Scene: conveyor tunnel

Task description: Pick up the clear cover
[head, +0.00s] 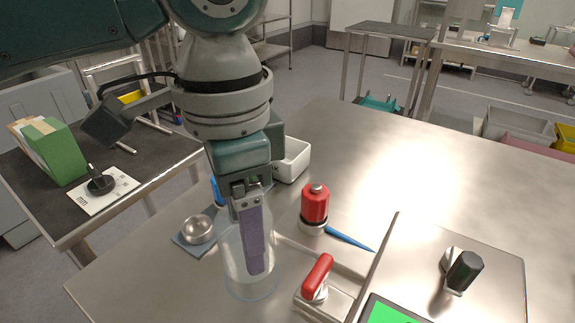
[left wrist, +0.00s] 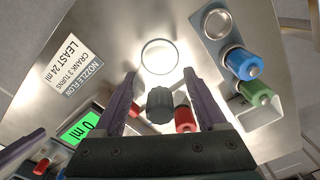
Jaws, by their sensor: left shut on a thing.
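The clear cover (head: 236,277) is a see-through cylinder at the lower middle of the head view. In the left wrist view its round rim (left wrist: 145,60) shows just beyond the fingertips. My left gripper (head: 254,262) points down, with its purple fingers at the cover's wall, and is shut on the cover. In the left wrist view the two fingers of my left gripper (left wrist: 160,80) stand apart on either side. I cannot tell whether the cover's bottom touches the table.
A small metal bowl (head: 198,229) stands left of the cover. A red bottle (head: 315,203), a red handle (head: 318,273) and a black knob (head: 464,270) are to its right. A green display (head: 388,313) is at the front. The metal table (head: 400,170) is bare behind.

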